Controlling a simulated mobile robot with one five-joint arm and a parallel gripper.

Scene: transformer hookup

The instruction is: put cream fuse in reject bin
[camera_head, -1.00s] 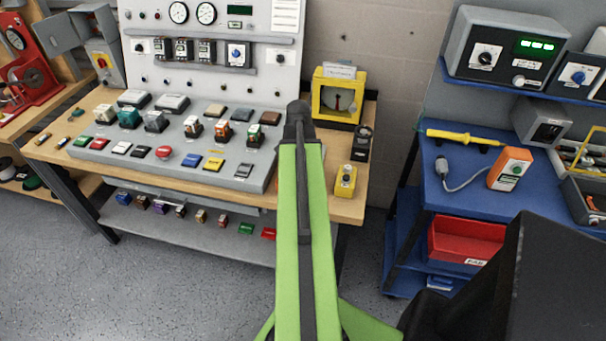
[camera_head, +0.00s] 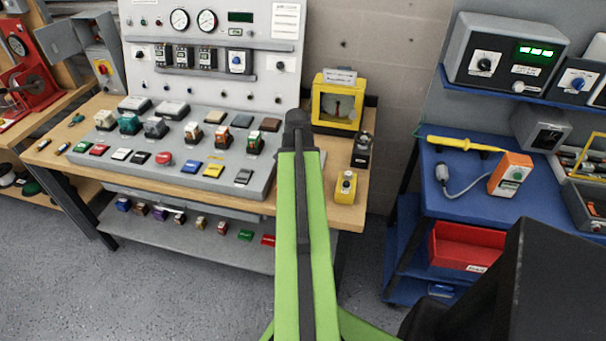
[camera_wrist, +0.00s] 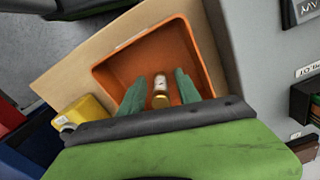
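The cream fuse (camera_wrist: 160,88), with a gold end cap, shows in the wrist view between my gripper's fingers. An orange bin (camera_wrist: 110,72), presumably the reject bin, lies beneath, and the fuse appears over or on its floor; I cannot tell whether it touches. My gripper (camera_wrist: 162,76) has its two teal fingers apart, with a gap on both sides of the fuse. In the head view my green arm hides the gripper, the fuse and nearly all of the bin.
The wooden bench (camera_head: 345,213) carries a sloped grey console (camera_head: 250,185) left of my arm. A yellow block (camera_head: 346,187), a black device (camera_head: 362,147) and a yellow framed meter (camera_head: 338,101) stand right of it. A blue bench (camera_head: 465,205) is farther right.

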